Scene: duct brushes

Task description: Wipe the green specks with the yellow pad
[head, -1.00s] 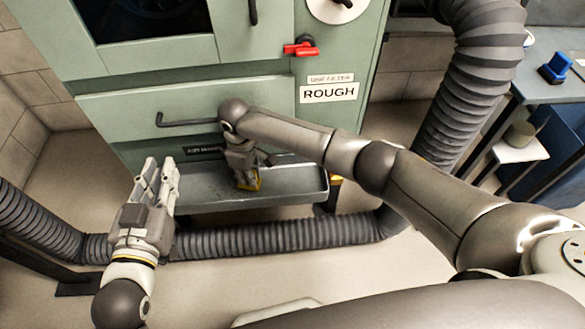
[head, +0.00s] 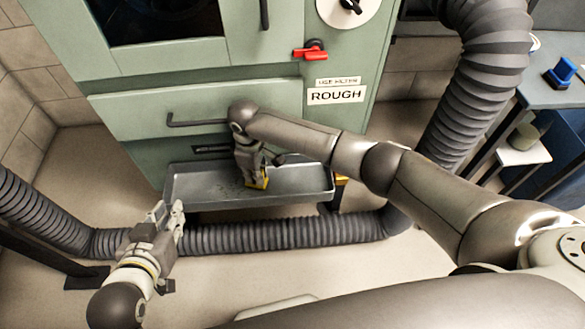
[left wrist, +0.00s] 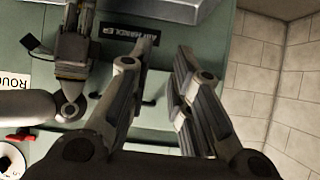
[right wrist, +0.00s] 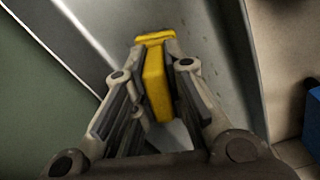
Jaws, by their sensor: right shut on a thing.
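The yellow pad (right wrist: 154,80) is held between the fingers of my right gripper (right wrist: 152,75), which is shut on it. In the head view the pad (head: 263,183) is low in the grey tray (head: 310,187), under my right gripper (head: 254,172); whether it touches the tray floor I cannot tell. Small dark greenish specks (right wrist: 206,71) show on the tray surface right of the pad in the right wrist view. Part of the tray is hidden by the right gripper. My left gripper (head: 169,212) is open and empty, at the tray's front left; its fingers stand apart in the left wrist view (left wrist: 160,65).
The green cabinet (head: 140,112) with a drawer handle (head: 190,123) and a red lever (head: 311,51) stands behind the tray. A ribbed hose (head: 290,236) runs along the floor in front. A side table (head: 540,92) with a blue object (head: 560,72) is at right.

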